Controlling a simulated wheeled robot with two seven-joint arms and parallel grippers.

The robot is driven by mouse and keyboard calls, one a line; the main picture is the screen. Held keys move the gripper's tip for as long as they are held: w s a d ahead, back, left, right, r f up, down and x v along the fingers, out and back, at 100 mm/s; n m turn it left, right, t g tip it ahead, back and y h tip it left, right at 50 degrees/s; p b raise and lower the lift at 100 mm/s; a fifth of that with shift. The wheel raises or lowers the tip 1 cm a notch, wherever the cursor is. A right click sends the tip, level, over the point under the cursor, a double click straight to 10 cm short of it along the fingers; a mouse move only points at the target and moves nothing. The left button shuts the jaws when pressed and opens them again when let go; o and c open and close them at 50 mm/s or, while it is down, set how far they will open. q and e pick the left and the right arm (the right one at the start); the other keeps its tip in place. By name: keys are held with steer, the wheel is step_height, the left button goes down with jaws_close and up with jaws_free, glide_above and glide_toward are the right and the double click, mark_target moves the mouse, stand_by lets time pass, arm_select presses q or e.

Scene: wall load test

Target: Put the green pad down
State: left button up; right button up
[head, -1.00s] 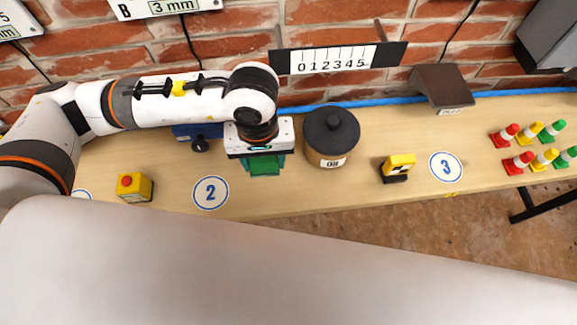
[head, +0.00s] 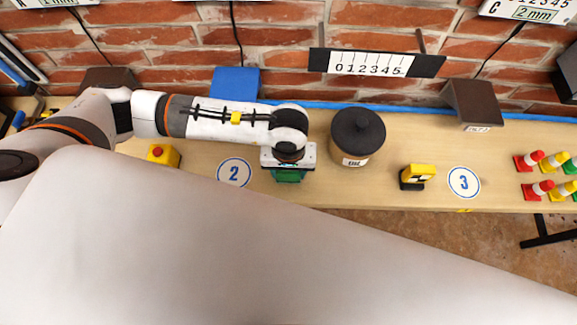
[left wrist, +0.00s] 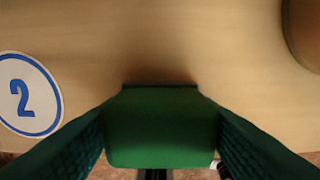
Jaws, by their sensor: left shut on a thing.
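The green pad (left wrist: 160,128) is between the two fingers of my left gripper (left wrist: 160,135) in the left wrist view. The gripper is shut on it. A dark shadow lies on the wood just beyond the pad's far edge. In the head view my left gripper (head: 289,176) points down at the bench, between the round "2" marker and the black pot. Its green parts show there, but I cannot tell pad from fingers. Whether the pad touches the bench is not clear. My right gripper is not in view.
The wooden bench (head: 310,197) holds the "2" marker (head: 234,172), a black lidded pot (head: 357,138) close to the right, a yellow button box (head: 164,155), a yellow device (head: 417,176), the "3" marker (head: 464,182) and several small cones (head: 530,160). A brick wall stands behind.

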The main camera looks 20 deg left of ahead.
arm_select(q)
steer(key=shift+f, duration=0.2)
steer(key=o, duration=1)
steer(key=shift+r, duration=0.1)
